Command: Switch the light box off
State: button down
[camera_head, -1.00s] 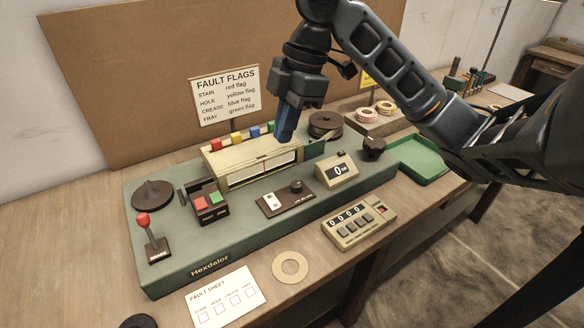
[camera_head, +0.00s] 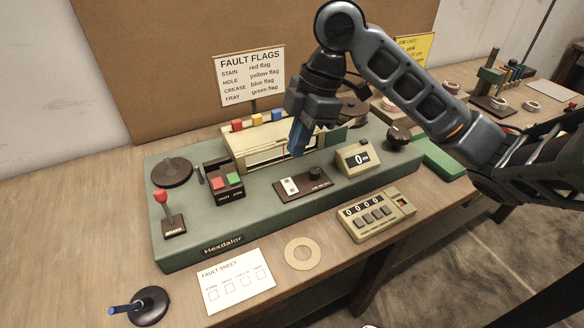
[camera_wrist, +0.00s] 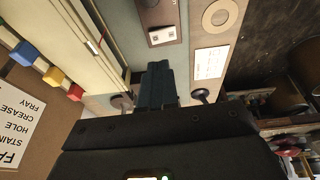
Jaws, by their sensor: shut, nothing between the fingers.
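The cream light box (camera_head: 232,150) stands on the green machine bed, its front window partly hidden behind my gripper. In front of it lies a dark brown plate (camera_head: 303,193) with a white rocker switch (camera_head: 290,186) on its left and a black knob (camera_head: 316,173) on its right. My gripper (camera_head: 297,152) is shut and empty, pointing down in front of the light box, above and behind the plate, apart from the switch. In the wrist view the shut fingers (camera_wrist: 158,85) show below the plate, with the white switch (camera_wrist: 162,34) beyond them.
Close by are a red and green button box (camera_head: 226,186), a red brake lever (camera_head: 163,205), a small counter (camera_head: 358,158) and a larger counter (camera_head: 376,215). Coloured flags line the light box's back. A cardboard ring (camera_head: 302,254) and fault sheet (camera_head: 237,282) lie in front.

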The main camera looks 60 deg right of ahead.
aim_at(287, 182)
jog(key=x, duration=0.5)
jog(key=d+x, duration=0.1)
jog(key=x, duration=0.1)
jog(key=shift+s+f, duration=0.1)
jog(key=shift+f, duration=0.2)
